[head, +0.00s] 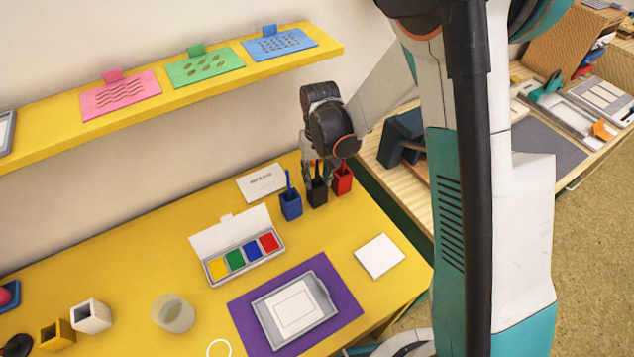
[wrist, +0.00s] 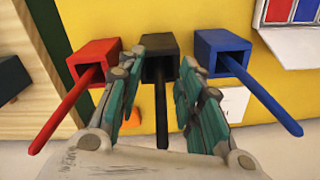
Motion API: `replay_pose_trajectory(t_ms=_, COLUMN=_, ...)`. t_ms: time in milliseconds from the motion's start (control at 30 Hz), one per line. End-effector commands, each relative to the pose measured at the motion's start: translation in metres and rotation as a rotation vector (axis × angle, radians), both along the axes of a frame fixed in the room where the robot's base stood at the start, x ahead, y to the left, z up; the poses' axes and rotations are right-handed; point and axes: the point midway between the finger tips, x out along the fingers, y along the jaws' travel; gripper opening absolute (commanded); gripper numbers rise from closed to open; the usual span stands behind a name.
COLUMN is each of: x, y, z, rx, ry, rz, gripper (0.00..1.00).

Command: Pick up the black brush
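The black brush (wrist: 161,112) stands in a black square holder (wrist: 160,45), between my gripper's fingers in the wrist view. In the head view the black holder (head: 317,195) stands between the blue and red ones, with my gripper (head: 317,180) right over it. The brush is mostly hidden by the fingers there. My gripper (wrist: 160,95) is open, with one finger on each side of the black brush and a visible gap to each. The fingertips reach down close to the black holder's top.
A red holder (head: 342,181) with a red brush (wrist: 68,112) and a blue holder (head: 290,207) with a blue brush (wrist: 262,100) stand close on either side. A white card (head: 262,183) lies behind. The paint box (head: 216,268) is nearer the front.

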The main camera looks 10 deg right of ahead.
Motion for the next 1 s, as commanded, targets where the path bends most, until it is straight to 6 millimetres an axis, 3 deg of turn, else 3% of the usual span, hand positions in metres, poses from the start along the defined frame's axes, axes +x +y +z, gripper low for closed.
replay_pose_trajectory(t_ms=33, x=0.0, y=0.0, z=0.0, rx=0.0, ry=0.0, rz=0.0, gripper=0.27)
replay_pose_trajectory(t_ms=200, x=0.0, y=0.0, z=0.0, rx=0.0, ry=0.0, rz=0.0, gripper=0.0)
replay_pose_trajectory(t_ms=667, x=0.0, y=0.0, z=0.008, rx=0.0, ry=0.0, rz=0.0, gripper=0.0)
replay_pose_trajectory(t_ms=1000, x=0.0, y=0.0, z=0.07, rx=0.0, ry=0.0, rz=0.0, gripper=0.0)
